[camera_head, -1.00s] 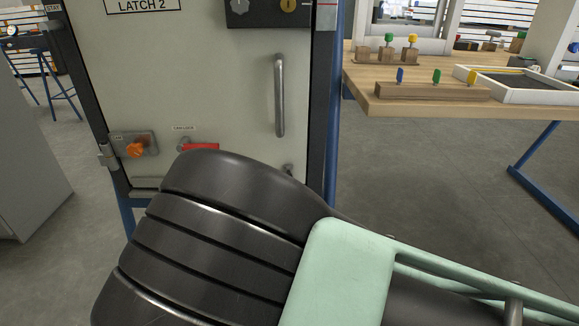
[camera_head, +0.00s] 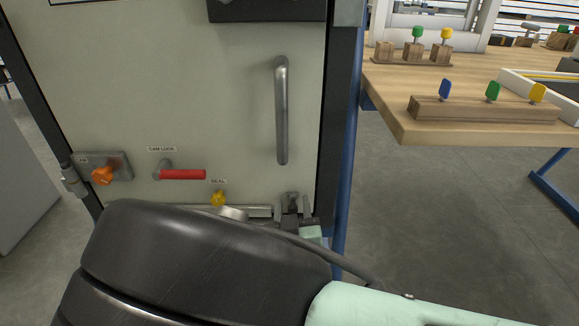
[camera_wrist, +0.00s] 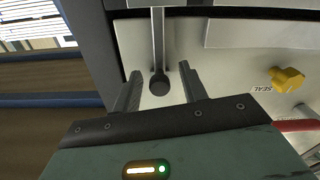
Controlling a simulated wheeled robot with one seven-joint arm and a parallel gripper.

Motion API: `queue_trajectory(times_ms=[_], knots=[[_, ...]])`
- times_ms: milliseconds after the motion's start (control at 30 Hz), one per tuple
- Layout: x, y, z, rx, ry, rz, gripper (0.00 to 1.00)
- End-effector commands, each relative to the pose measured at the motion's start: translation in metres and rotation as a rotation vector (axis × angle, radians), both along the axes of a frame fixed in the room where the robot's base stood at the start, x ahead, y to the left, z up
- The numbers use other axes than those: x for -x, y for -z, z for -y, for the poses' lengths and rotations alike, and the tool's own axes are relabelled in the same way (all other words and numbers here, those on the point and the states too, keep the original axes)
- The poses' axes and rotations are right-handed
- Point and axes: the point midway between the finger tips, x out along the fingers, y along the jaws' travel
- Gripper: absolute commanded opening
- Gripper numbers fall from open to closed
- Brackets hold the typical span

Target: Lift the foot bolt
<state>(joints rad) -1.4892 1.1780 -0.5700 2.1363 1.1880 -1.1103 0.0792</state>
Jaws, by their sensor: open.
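The foot bolt is a grey metal rod with a rounded dark knob (camera_wrist: 159,82), low on the pale cabinet door. In the head view its knob (camera_head: 292,197) shows near the door's lower right corner. My gripper (camera_wrist: 160,72) is open, with one finger on each side of the knob in the wrist view. I see a gap on both sides, and no finger visibly touches it. In the head view my gripper (camera_head: 293,208) is at the bolt, partly hidden by my arm.
A yellow seal knob (camera_head: 218,198), a red cam lock handle (camera_head: 183,174) and an orange knob (camera_head: 102,176) line the lower door. A vertical bar handle (camera_head: 281,110) is above the bolt. A wooden table (camera_head: 440,133) stands to the right.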

Motion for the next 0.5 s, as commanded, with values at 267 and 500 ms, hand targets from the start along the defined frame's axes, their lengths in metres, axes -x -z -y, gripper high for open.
queue_trajectory(times_ms=[267, 500], knots=[[0.0003, 0.0000, 0.0002, 0.000, 0.000, 0.000, 0.40], [0.0002, -0.0001, 0.0003, 0.000, 0.001, 0.000, 0.00]])
